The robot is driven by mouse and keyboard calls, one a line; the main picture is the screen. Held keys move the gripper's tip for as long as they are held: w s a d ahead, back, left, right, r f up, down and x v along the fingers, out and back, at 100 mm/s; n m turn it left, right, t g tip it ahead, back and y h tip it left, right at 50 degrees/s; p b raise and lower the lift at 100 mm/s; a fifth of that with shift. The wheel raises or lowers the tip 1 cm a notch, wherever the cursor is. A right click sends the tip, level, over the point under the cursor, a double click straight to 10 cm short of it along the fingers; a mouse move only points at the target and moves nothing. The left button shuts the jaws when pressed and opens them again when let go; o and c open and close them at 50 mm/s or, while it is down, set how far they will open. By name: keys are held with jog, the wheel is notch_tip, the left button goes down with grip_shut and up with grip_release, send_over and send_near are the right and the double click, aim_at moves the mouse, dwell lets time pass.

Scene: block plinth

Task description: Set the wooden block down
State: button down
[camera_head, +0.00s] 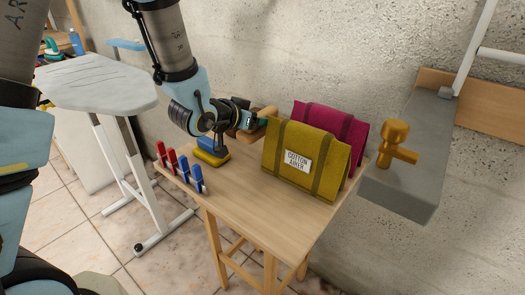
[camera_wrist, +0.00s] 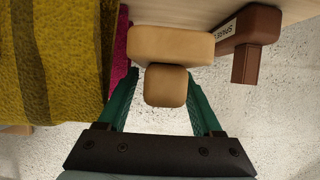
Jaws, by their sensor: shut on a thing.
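The wooden block is tan with rounded edges. It shows in the wrist view (camera_wrist: 171,45) as a wide body with a square knob on the near side, and partly in the head view (camera_head: 268,112). My gripper (camera_head: 251,122) is shut on the knob, with one green finger on each side in the wrist view (camera_wrist: 159,90). In the head view the block is at the table's back, just left of the yellow bag. I cannot tell whether its underside touches anything.
A brown labelled block (camera_wrist: 252,32) lies right of the wooden block. The table's front is clear.

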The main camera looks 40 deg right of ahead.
jog(key=shift+f, duration=3.3)
jog(key=shift+f, duration=0.15)
jog(key=shift+c, duration=1.7)
grip_release()
